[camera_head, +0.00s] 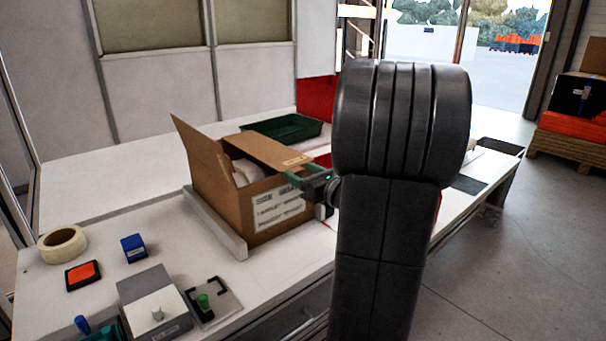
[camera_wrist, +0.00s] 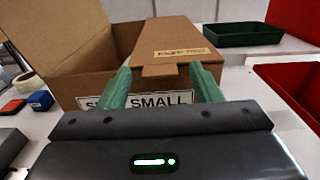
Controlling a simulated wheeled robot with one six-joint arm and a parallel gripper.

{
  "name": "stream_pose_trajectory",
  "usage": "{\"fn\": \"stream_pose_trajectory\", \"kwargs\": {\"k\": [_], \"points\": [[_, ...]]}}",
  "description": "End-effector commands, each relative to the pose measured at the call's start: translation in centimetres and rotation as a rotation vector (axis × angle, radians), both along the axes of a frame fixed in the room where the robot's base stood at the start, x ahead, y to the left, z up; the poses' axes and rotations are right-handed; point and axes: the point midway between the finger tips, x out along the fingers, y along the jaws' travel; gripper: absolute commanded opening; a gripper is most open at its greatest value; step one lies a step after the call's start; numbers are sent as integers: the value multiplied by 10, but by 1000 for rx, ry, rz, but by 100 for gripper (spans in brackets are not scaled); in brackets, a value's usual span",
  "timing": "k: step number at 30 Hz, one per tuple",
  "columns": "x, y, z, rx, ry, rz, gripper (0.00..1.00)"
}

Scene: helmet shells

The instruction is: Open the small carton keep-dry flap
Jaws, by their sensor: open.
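The small carton (camera_head: 228,195) stands on the white bench, with a "SMALL" label on its near side. In the wrist view the carton (camera_wrist: 80,92) shows one flap standing up at the left. The keep-dry flap (camera_wrist: 170,45), with a printed tan label, lies across the right part of the top; it also shows in the head view (camera_head: 268,150). The left part of the top is uncovered, with white contents partly seen. My gripper (camera_wrist: 160,80) is open, its green fingers at the flap's near edge, one on each side of its tab. I cannot tell whether they touch it.
A green tray (camera_head: 283,128) and a red bin (camera_head: 316,98) stand behind the carton. Tape (camera_head: 62,244), a blue block (camera_head: 133,247), an orange pad (camera_head: 83,275) and a grey box (camera_head: 153,302) lie at the left front. My arm hides the bench's middle right.

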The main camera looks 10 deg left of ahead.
Motion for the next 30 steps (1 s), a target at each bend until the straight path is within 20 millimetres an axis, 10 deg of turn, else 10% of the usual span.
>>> {"fn": "stream_pose_trajectory", "kwargs": {"k": [8,17,30], "points": [[1,1,0,0,0,0,58],[1,1,0,0,0,0,1],[1,0,11,51,68,1,0]]}}
